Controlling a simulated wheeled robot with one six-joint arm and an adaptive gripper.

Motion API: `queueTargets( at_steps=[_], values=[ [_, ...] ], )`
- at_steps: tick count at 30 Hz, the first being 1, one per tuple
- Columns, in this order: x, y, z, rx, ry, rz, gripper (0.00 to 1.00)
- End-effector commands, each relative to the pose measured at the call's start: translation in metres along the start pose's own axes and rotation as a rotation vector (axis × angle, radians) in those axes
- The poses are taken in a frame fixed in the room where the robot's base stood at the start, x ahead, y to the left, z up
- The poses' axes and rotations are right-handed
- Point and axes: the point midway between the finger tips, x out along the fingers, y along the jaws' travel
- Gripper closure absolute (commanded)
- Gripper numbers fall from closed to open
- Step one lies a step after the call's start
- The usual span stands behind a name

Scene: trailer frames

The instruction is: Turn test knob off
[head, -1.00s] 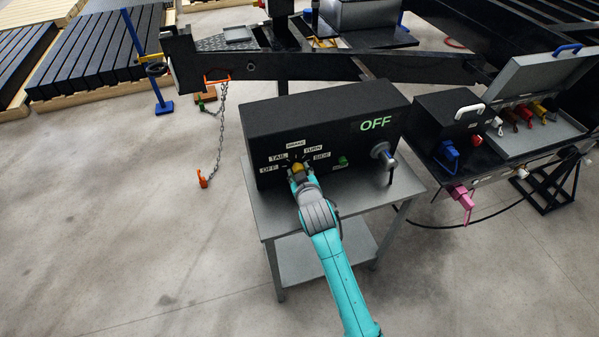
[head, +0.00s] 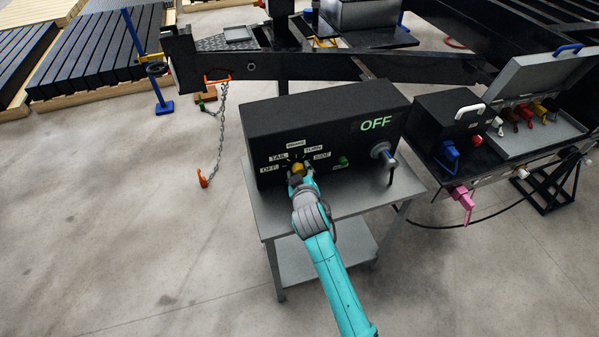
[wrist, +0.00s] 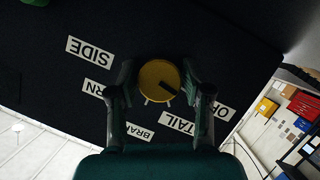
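The yellow round test knob (head: 297,168) sits on the front of a black test box (head: 325,125). It also shows in the wrist view (wrist: 157,77), where its dark pointer mark slants to the lower right, towards the OFF label (wrist: 216,108). The labels OFF, TAIL, BRAKE, TURN and SIDE stand around it. My gripper (wrist: 159,85) is in front of the knob, one finger on each side. Narrow gaps show between the fingers and the knob, so it looks open. In the head view my gripper (head: 302,180) partly covers the knob's lower side.
The box's green display (head: 376,124) reads OFF. A green button (head: 343,161) and a blue-grey plug (head: 382,152) are right of the knob. The box stands on a grey metal table (head: 350,202). A black trailer frame (head: 330,68) is behind it.

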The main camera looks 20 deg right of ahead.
Motion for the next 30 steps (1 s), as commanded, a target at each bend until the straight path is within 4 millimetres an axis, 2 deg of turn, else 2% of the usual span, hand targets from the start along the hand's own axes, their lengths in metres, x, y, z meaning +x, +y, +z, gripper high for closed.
queueTargets(
  at_steps=[10,14,30],
  values=[
    [-0.001,0.000,0.000,0.001,0.001,0.000,0.33],
    [-0.009,0.000,0.000,0.001,0.000,-0.001,0.33],
    [-0.103,-0.001,0.000,-0.001,0.001,-0.001,0.33]
  ],
)
